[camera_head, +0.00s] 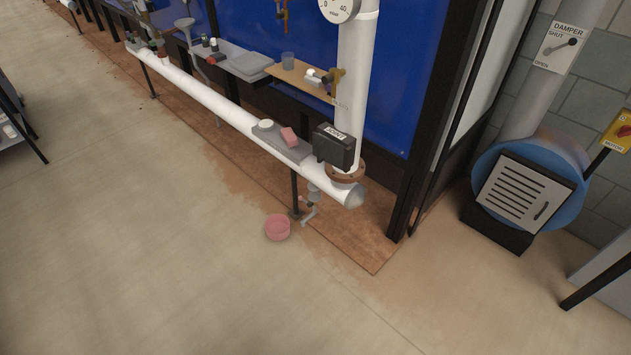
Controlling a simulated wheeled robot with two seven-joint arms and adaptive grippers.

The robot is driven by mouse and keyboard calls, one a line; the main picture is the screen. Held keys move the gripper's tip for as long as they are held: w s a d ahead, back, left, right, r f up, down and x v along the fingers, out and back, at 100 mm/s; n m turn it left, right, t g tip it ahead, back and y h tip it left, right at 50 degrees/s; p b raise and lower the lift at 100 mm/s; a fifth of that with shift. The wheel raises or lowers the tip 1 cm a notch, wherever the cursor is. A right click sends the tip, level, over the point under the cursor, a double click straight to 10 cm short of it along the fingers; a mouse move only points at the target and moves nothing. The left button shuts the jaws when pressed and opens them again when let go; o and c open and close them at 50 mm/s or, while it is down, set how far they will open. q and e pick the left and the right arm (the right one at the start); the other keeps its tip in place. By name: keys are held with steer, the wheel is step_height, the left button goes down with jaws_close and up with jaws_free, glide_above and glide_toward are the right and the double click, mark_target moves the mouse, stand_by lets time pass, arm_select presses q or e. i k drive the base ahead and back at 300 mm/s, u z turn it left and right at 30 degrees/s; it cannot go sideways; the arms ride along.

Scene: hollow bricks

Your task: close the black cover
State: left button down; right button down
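A black box-like cover (333,150) with a white label on its upper part sits against the lower end of the upright white pipe (353,85). It is just above a brown flange (345,174) near the end of the long white horizontal pipe (205,95). Neither of my grippers is in view.
A pink block (289,137) and a round white item lie on a grey plate on the pipe. A pink bowl (277,227) stands on the floor below. A blue round housing (530,190) with a slatted panel is at right. The front floor is clear.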

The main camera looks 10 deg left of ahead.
mark_target(325, 149)
steer(key=z, duration=0.8)
steer(key=i, duration=0.8)
steer(key=u, duration=0.05)
